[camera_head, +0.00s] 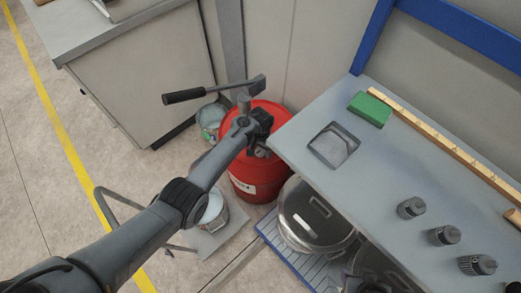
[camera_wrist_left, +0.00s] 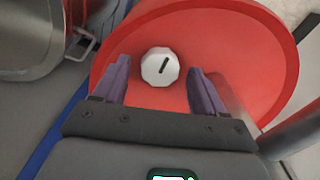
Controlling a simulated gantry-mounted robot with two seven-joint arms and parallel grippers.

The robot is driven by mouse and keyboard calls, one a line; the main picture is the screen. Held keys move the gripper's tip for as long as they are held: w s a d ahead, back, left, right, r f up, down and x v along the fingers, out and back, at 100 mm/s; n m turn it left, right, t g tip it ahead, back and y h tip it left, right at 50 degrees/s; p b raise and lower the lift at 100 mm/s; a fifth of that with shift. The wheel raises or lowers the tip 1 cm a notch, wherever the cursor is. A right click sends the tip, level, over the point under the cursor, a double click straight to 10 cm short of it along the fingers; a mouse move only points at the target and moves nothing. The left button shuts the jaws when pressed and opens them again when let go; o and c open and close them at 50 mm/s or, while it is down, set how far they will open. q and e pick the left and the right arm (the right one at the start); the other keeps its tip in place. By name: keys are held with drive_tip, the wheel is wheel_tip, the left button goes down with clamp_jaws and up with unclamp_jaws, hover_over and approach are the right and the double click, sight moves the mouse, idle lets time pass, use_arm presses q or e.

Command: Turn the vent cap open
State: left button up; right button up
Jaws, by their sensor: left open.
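The vent cap (camera_wrist_left: 160,67) is a small white faceted knob with a dark slot mark, on top of a red drum (camera_head: 255,180). The drum's red lid (camera_wrist_left: 215,30) fills much of the left wrist view. My left gripper (camera_wrist_left: 160,75) is open, with its two purple-grey fingers on either side of the cap; a gap shows between each finger and the cap. In the head view my left gripper (camera_head: 258,128) is over the drum and hides the cap. My right gripper is not in view.
A hand pump with a black-handled lever (camera_head: 210,92) stands at the drum. A grey bench (camera_head: 380,170) with knobs and a green block (camera_head: 370,109) is to the right. A steel pot (camera_head: 315,215) sits below it, beside the drum. A cabinet (camera_head: 140,75) stands at left.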

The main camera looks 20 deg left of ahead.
use_arm(q)
drive_tip(key=shift+f, duration=0.25)
drive_tip(key=c, duration=1.1)
drive_tip(key=shift+o, duration=0.2)
